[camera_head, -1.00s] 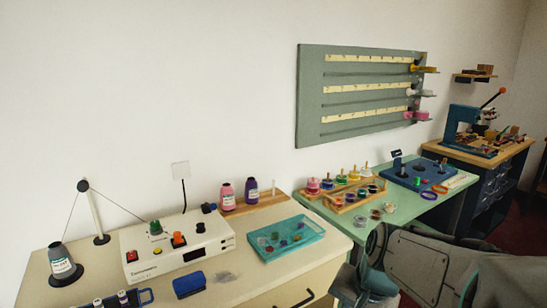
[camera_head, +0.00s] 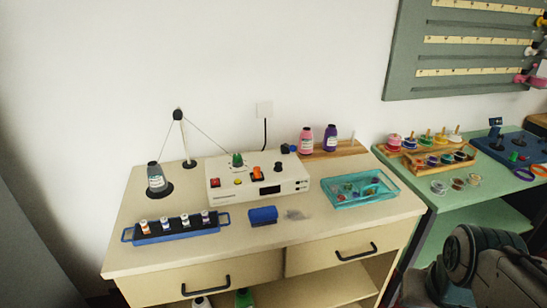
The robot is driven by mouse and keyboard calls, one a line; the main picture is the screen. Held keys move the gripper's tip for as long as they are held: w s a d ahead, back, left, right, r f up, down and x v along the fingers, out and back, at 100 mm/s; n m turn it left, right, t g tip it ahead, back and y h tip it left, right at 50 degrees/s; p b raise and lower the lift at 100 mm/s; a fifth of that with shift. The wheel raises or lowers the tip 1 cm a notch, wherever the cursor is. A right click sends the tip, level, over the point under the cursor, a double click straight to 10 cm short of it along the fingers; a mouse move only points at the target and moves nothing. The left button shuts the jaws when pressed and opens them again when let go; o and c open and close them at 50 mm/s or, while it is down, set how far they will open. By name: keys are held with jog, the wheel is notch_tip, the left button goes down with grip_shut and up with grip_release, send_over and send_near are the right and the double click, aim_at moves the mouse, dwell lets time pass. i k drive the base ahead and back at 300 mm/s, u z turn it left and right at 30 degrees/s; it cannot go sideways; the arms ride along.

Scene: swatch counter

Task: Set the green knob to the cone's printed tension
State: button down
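The green knob (camera_head: 238,160) sits on top of a white winder box (camera_head: 245,200), near its left-centre, beside an orange knob (camera_head: 257,172) and a dark one. The grey thread cone (camera_head: 156,180) stands upright on a dark base at the left of the box. It carries a white label (camera_head: 156,183) whose print is too small to read. A thread runs from the cone up to a guide post (camera_head: 184,140) and down towards the box. My arm shows at the lower right; my gripper is not in view.
A blue tray of small spools (camera_head: 176,228), a blue block (camera_head: 263,215) and a teal tray (camera_head: 360,190) lie on the cream counter (camera_head: 235,240). A green table (camera_head: 480,210) adjoins at right.

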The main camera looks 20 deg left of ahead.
aim_at(237, 157)
jog(key=u, duration=0.15)
jog(key=k, duration=0.45)
jog(key=u, duration=1.55)
jog(key=i, duration=0.8)
jog(key=z, duration=0.15)
